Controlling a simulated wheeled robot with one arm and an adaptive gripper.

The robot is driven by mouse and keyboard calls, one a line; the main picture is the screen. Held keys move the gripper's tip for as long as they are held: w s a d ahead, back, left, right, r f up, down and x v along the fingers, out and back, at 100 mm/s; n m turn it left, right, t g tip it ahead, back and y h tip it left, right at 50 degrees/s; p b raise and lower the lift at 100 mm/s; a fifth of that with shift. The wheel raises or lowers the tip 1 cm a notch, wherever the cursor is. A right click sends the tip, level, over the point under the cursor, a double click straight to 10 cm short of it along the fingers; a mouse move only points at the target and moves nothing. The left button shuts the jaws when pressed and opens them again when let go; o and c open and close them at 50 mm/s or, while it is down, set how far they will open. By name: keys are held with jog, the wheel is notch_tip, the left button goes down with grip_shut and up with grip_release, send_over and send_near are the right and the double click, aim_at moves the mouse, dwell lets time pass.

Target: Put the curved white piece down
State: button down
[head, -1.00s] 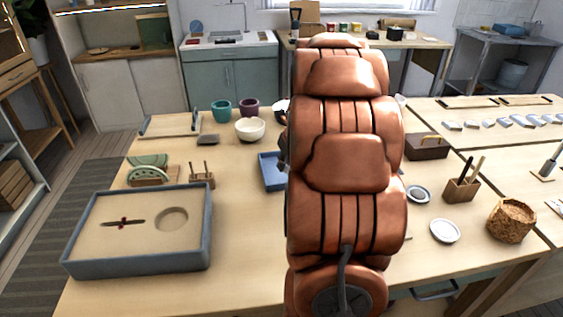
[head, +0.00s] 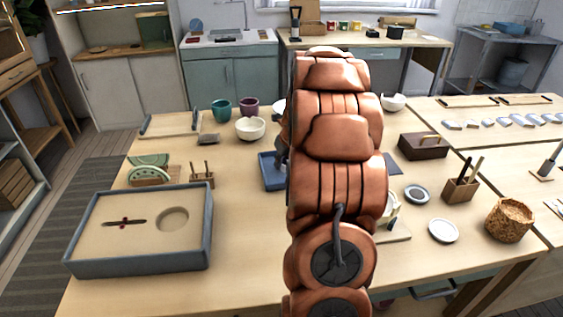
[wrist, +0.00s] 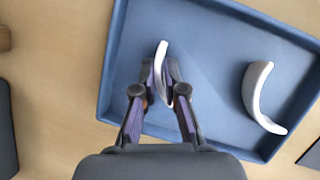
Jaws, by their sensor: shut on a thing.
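My gripper (wrist: 162,92) is shut on a curved white piece (wrist: 160,62), which stands up narrow between the fingertips in the wrist view. Both are over the blue tray (wrist: 118,62); I cannot tell whether the piece touches its floor. A second curved white piece (wrist: 252,90) lies in the tray to the right, apart from my gripper. In the head view the blue tray (head: 267,172) shows left of my arm, which hides the rest of it and the held piece.
A sand box (head: 90,262) stands at the front left. A white bowl (head: 250,128) and teal cup (head: 221,109) stand behind the tray. A wooden box (head: 423,147), white dish (head: 443,231) and cork pot (head: 509,221) are at right. Bare tabletop (head: 238,235) lies in front of the tray.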

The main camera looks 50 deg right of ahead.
jog(key=shift+f, duration=0.1)
jog(key=c, duration=1.2)
grip_release()
jog(key=shift+c, duration=0.2)
jog(key=v, duration=1.2)
jog(key=shift+b, duration=0.3)
